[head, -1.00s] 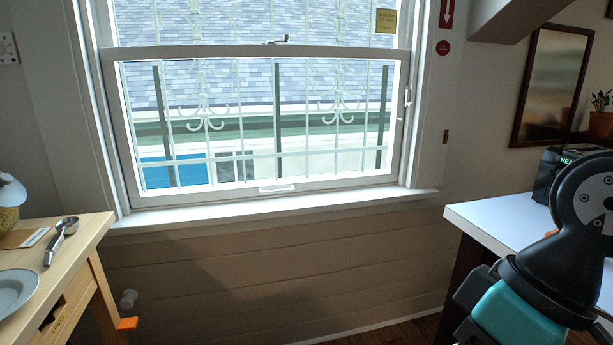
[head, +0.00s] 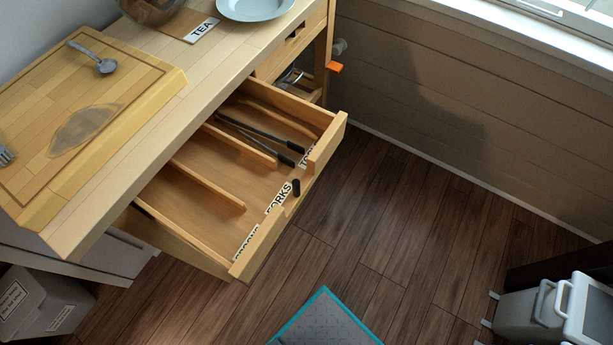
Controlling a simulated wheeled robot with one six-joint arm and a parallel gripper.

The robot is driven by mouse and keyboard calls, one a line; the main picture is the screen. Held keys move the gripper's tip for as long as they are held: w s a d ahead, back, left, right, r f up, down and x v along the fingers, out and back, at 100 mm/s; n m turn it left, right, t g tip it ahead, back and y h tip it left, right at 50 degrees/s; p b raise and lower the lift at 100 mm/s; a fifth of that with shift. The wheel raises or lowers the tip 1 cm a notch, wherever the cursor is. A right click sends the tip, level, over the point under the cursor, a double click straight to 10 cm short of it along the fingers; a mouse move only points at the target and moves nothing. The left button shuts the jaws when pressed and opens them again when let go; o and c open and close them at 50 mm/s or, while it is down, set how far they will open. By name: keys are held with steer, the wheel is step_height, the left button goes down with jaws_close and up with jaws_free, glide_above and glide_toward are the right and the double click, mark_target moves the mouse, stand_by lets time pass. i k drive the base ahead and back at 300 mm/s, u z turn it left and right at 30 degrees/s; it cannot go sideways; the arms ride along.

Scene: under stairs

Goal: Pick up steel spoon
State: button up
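A metal spoon (head: 105,66) lies on the wooden cutting board (head: 150,85) at the upper left of the head view. Its bowl is towards the right and its thin handle runs up and left. The spoon lies clear of other objects on the board. My gripper is not in view, so its state and its place relative to the spoon are hidden.
A fork (head: 6,154) shows at the left edge. Below the worktop, a drawer (head: 330,145) stands open, with labelled compartments and dark-handled tools (head: 270,140). Dark floor (head: 400,215) lies clear in front.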

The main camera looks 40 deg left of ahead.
mark_target(109, 65)
steer(key=u, duration=5.2)
steer(key=i, duration=0.4)
steer(key=z, duration=2.75)
